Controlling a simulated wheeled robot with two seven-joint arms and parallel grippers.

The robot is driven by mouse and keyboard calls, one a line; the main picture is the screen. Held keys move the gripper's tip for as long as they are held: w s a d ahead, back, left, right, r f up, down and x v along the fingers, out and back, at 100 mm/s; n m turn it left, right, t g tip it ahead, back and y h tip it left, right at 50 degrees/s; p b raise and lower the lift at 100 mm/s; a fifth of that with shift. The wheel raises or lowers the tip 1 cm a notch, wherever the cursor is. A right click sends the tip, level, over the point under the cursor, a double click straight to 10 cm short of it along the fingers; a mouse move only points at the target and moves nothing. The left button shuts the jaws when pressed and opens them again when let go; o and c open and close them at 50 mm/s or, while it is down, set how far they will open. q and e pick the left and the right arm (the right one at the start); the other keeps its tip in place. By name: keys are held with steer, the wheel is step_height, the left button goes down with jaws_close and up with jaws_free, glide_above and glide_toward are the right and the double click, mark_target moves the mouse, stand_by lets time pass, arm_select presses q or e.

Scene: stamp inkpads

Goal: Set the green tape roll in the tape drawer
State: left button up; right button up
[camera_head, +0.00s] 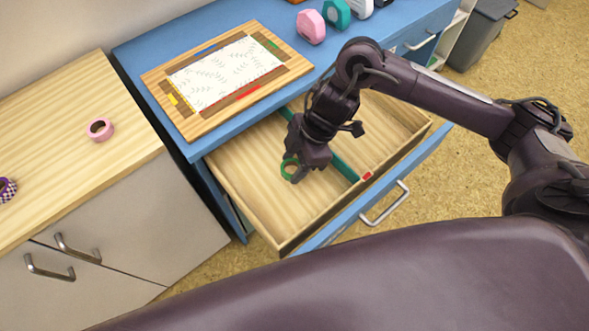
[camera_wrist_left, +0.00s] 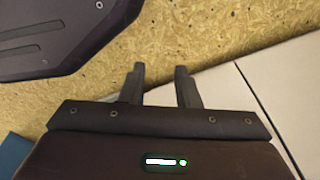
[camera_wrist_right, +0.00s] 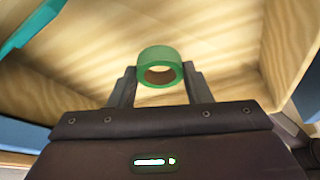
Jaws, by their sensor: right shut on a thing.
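The green tape roll (camera_head: 289,168) is held at the fingertips of my right gripper (camera_head: 293,174). It shows between the fingers in the right wrist view (camera_wrist_right: 160,66), its hole visible. The open wooden drawer (camera_head: 245,182) of the blue desk is below it, and a teal divider (camera_head: 345,170) splits the drawer. The roll is over the compartment left of the divider; I cannot tell whether it touches the floor. My left gripper (camera_wrist_left: 160,82) has its fingers apart with nothing between them, and is not in the head view.
A framed board (camera_head: 230,70) lies on the blue desktop (camera_head: 130,52). Pink (camera_head: 311,27) and teal (camera_head: 336,13) objects stand at its back. A pink tape roll (camera_head: 100,129) and a purple checkered roll (camera_head: 6,189) sit on the wooden counter at left.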

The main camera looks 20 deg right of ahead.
step_height(320, 180, down, 3)
steer(key=shift+f, duration=0.1)
arm_select(q)
steer(key=shift+w+d+r, duration=0.15)
steer(key=shift+w+r, duration=0.15)
steer(key=shift+w, duration=0.3)
steer(key=shift+s, duration=0.1)
arm_select(e)
steer(key=shift+f+b, duration=0.2)
steer(key=shift+b, duration=0.1)
steer(key=o, duration=1)
steer(key=shift+c, duration=0.2)
steer(key=shift+r, duration=0.1)
